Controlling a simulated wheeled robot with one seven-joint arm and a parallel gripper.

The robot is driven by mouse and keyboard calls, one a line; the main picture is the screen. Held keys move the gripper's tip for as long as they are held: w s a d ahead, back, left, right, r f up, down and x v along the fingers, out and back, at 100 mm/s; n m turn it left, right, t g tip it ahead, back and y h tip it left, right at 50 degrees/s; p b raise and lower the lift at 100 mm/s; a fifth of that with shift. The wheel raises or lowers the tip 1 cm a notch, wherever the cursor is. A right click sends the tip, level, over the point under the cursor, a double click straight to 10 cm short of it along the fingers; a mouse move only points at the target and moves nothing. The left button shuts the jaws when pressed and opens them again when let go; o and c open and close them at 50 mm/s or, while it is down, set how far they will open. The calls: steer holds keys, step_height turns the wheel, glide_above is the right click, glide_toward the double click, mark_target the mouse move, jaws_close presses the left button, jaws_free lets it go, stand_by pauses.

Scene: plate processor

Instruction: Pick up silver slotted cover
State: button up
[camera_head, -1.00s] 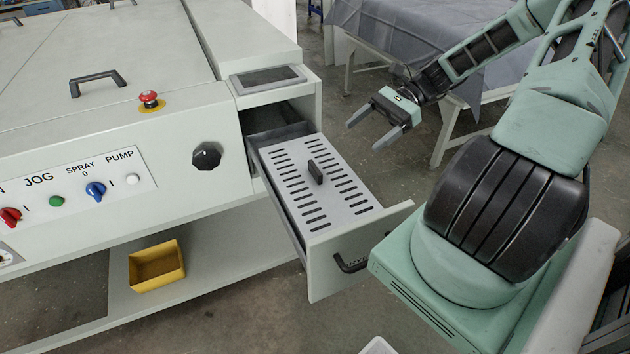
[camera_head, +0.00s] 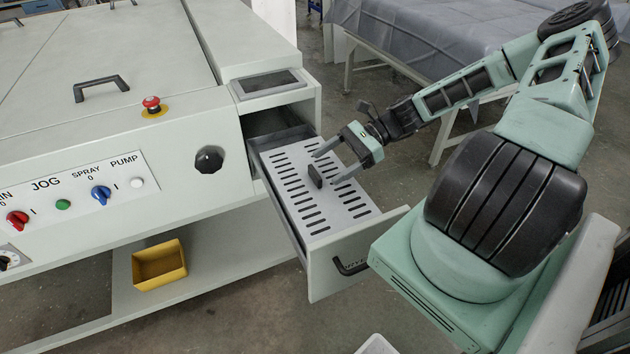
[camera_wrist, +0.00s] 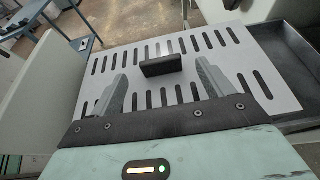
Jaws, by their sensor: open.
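The silver slotted cover (camera_head: 322,213) lies in the open drawer (camera_head: 340,253) of the machine, with rows of dark slots and a black upright handle (camera_head: 315,176) in its middle. My gripper (camera_head: 324,166) is open and empty, over the cover, with its fingers pointing toward the handle. In the wrist view, the slotted cover (camera_wrist: 215,60) fills the middle, and its black handle (camera_wrist: 161,66) stands ahead of and between the tips of my open gripper (camera_wrist: 161,66). The handle looks free of both fingers. How high the fingertips are above the cover is hard to tell.
The drawer has a dark front pull (camera_head: 350,267), and a dark bare strip (camera_wrist: 282,62) of its inside shows beyond the cover. The control panel (camera_head: 75,193) is at left. A yellow bin (camera_head: 160,266) sits on the lower shelf. A cloth-covered table (camera_head: 430,40) stands behind my arm.

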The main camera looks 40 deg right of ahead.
mark_target(315, 172)
steer(key=p+x, duration=0.2)
steer(key=x, duration=0.2)
steer(key=shift+w+a+r, duration=0.1)
steer(key=shift+a, duration=0.05)
steer(key=shift+w+a+f, duration=0.1)
steer(key=shift+a+f, duration=0.2)
steer(key=c, duration=1.4)
